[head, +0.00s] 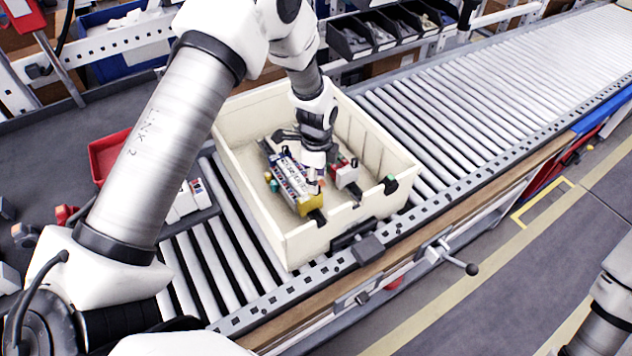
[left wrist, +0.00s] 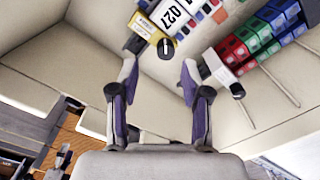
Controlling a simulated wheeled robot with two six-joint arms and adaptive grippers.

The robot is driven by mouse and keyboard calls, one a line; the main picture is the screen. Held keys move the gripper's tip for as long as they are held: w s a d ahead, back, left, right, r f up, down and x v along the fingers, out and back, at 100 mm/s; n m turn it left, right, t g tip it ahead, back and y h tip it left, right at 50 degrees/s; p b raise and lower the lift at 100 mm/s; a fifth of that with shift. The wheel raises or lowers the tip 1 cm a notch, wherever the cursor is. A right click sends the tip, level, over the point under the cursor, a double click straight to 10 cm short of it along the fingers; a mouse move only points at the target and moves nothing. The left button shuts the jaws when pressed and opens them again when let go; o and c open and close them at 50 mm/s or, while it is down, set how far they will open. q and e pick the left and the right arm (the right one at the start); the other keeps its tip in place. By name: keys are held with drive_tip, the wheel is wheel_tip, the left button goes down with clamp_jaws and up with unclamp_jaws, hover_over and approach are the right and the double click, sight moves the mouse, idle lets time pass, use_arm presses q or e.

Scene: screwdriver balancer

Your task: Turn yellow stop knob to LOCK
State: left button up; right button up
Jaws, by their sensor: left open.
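A yellow-ended unit (head: 311,204) lies in the cream bin (head: 262,226), with a white labelled body behind its yellow end. In the left wrist view the yellow part (left wrist: 147,27) carries a round black knob (left wrist: 166,49) with a light pointer mark. My left gripper (head: 314,178) reaches down into the bin over the unit. In the left wrist view its two fingers (left wrist: 158,68) are apart, with the knob between and just beyond the tips. I cannot tell whether they touch it. The LOCK marking is not readable. My right gripper is out of view.
A grey-and-red unit (head: 345,173) with coloured blocks (left wrist: 258,38) lies beside it. The bin walls stand close around. The bin sits on a roller conveyor (head: 470,105). A red tray (head: 108,155) and black parts bins (head: 372,35) are outside it.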

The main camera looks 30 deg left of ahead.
use_arm(q)
drive_tip(key=f, duration=0.3)
drive_tip(key=w+f, duration=0.1)
drive_tip(key=shift+w+a+f+p, duration=0.1)
drive_tip(key=shift+a+f+p, duration=0.1)
drive_tip(key=shift+a+p, duration=0.15)
drive_tip(key=shift+s+d+r, duration=0.15)
drive_tip(key=shift+s+d, duration=0.05)
drive_tip(key=shift+s, duration=0.1)
drive_tip(key=shift+s+r, duration=0.1)
drive_tip(key=shift+c, duration=0.9)
drive_tip(key=c, duration=0.6)
clamp_jaws()
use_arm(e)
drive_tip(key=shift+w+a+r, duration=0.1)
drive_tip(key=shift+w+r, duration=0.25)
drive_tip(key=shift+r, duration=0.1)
